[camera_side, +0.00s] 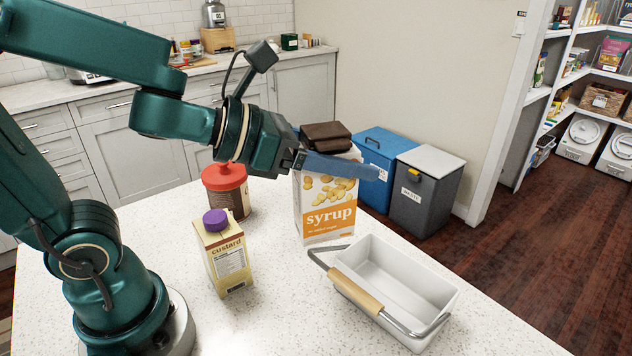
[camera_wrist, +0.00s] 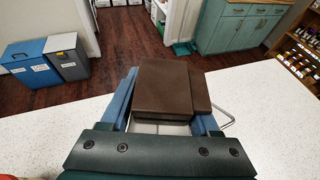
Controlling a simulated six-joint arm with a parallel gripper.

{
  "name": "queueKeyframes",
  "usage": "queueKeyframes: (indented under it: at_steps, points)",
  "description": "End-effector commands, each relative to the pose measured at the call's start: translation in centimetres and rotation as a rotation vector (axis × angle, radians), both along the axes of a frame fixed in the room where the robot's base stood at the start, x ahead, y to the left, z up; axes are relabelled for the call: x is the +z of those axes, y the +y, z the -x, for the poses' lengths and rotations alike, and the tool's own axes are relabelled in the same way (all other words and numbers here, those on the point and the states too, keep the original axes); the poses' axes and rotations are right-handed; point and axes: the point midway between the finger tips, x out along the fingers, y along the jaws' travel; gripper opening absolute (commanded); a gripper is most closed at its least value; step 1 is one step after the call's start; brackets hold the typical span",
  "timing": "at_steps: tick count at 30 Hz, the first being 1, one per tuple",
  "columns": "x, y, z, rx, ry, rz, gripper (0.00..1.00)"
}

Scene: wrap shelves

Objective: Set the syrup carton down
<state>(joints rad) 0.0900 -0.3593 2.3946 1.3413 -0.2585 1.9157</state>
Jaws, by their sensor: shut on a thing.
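The syrup carton (camera_side: 326,212) is white and orange with a brown top (camera_side: 325,135), and stands upright at the back of the counter. My gripper (camera_side: 338,165) is shut on its upper part, with blue fingers on its sides. Its base is at or very near the counter; I cannot tell whether it touches.
A white basket (camera_side: 440,302) with a wood-grip handle stands right and in front of the carton. A custard carton (camera_side: 226,262) with a purple cap and a red-lidded jar (camera_side: 227,180) stand to its left. The speckled counter (camera_side: 275,320) is bare in front.

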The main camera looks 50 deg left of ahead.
Motion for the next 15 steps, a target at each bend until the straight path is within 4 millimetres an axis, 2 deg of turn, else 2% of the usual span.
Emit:
queueKeyframes:
  at_steps: [1, 8, 15]
  points:
    - [0.1, -1.7, 0.0, -0.064, 0.000, 0.003, 0.00]
    - [0.5, -10.1, 1.5, -0.395, 0.000, 0.002, 0.00]
    - [-0.1, -18.1, 5.3, -0.767, 0.006, -0.002, 0.00]
